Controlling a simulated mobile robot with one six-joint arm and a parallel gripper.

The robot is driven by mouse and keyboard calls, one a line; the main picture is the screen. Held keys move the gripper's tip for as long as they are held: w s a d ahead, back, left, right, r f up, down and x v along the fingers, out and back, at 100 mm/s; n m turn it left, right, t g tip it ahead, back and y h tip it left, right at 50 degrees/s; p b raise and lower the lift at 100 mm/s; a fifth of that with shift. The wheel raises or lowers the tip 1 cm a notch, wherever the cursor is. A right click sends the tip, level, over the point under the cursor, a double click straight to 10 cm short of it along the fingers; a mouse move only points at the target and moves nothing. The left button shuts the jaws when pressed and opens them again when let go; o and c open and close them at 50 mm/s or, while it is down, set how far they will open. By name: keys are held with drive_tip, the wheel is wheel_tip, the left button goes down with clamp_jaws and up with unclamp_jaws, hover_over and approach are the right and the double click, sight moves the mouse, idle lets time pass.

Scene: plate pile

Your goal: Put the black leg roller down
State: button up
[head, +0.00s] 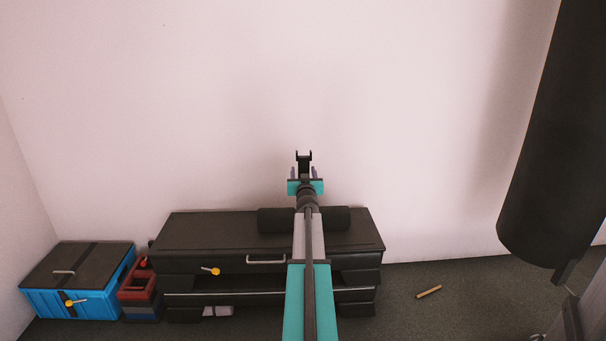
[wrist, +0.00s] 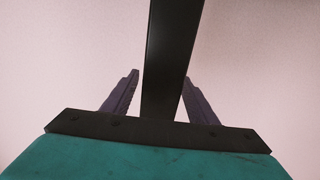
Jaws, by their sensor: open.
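The black leg roller (head: 276,219) lies on its side on top of the black stacked step box (head: 200,232), towards its back right. My arm crosses in front of the roller and hides its middle; both ends show. My gripper (head: 304,171) is above and beyond the roller, in front of the pale wall, apart from it. Its two purple fingers are spread and nothing is seen gripped. In the wrist view, the fingers of my gripper (wrist: 160,76) stand apart, with a dark bar between them in the picture and only wall behind. The roller is not in the wrist view.
A blue crate (head: 80,304) with a black lid stands at the left, beside red and dark boxes (head: 138,288). A black punching bag (head: 555,140) hangs at the right. A small wooden stick (head: 429,292) lies on the grey floor. The box top left of the roller is clear.

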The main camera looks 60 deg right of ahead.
drive_tip(key=p+v, duration=0.1)
drive_tip(key=v, duration=1)
drive_tip(key=shift+s+a, duration=0.25)
drive_tip(key=shift+w, duration=0.1)
idle(0.9)
